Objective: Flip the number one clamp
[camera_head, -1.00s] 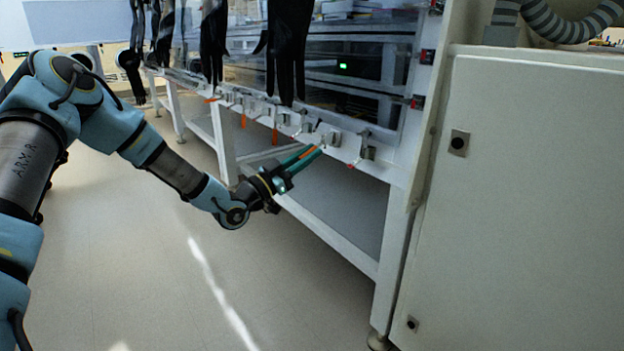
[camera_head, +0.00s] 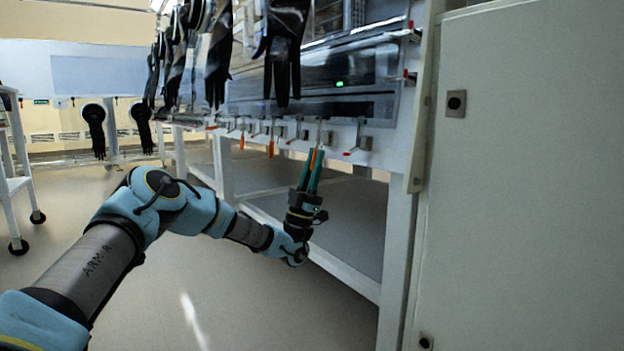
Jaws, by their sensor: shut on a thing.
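A row of small metal toggle clamps runs along the white front rail of the glovebox. My gripper (camera_head: 316,155) is under the rail, pointing almost straight up, with its green fingers closed around an orange handle (camera_head: 312,161). That handle hangs below the second clamp from the right (camera_head: 324,134); the fingers partly hide it. The rightmost clamp (camera_head: 359,141) is free, with a red-tipped handle sticking out to the left. No numbers are readable on the clamps, so I cannot tell which is number one.
More clamps sit to the left, two with orange handles hanging down (camera_head: 270,149). Black gloves (camera_head: 283,50) hang above the rail. A white frame leg and lower shelf (camera_head: 345,235) stand below, and a large white cabinet (camera_head: 530,180) is at right.

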